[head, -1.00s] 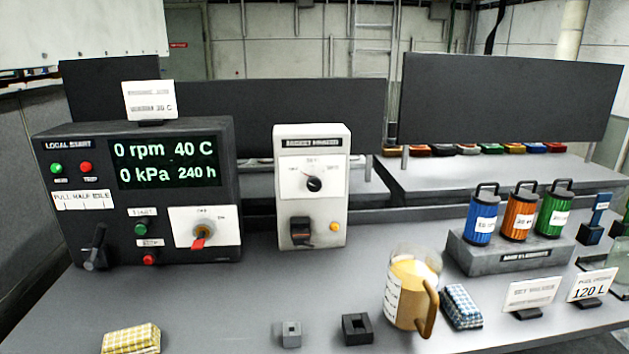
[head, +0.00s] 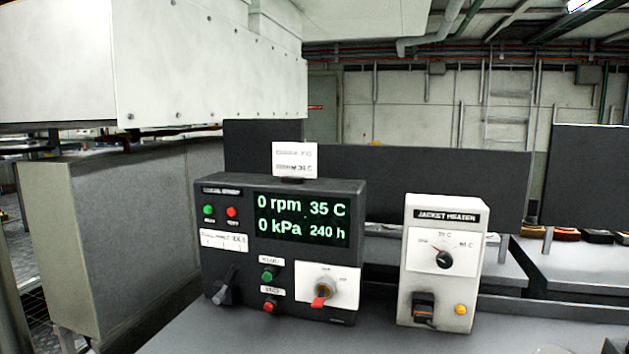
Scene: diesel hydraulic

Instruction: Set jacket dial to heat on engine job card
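The white jacket heater box (head: 412,285) stands on the bench right of centre in the head view. Its black dial (head: 443,259) sits on a white plate with temperature marks around it. The dial's pointer is too small to read surely. Below it are a black switch (head: 423,308) and an amber lamp (head: 461,309). A white card (head: 295,159) stands on top of the local start panel. Its print is blurred, with a temperature in C on the lower line. Neither of my grippers is in view.
The dark local start panel (head: 240,285) stands left of the heater, its display reading 0 rpm, 35 C, 0 kPa, 240 h. It carries a red-handled key switch (head: 321,298), push buttons and a black lever (head: 224,290). The bench front (head: 380,340) looks clear.

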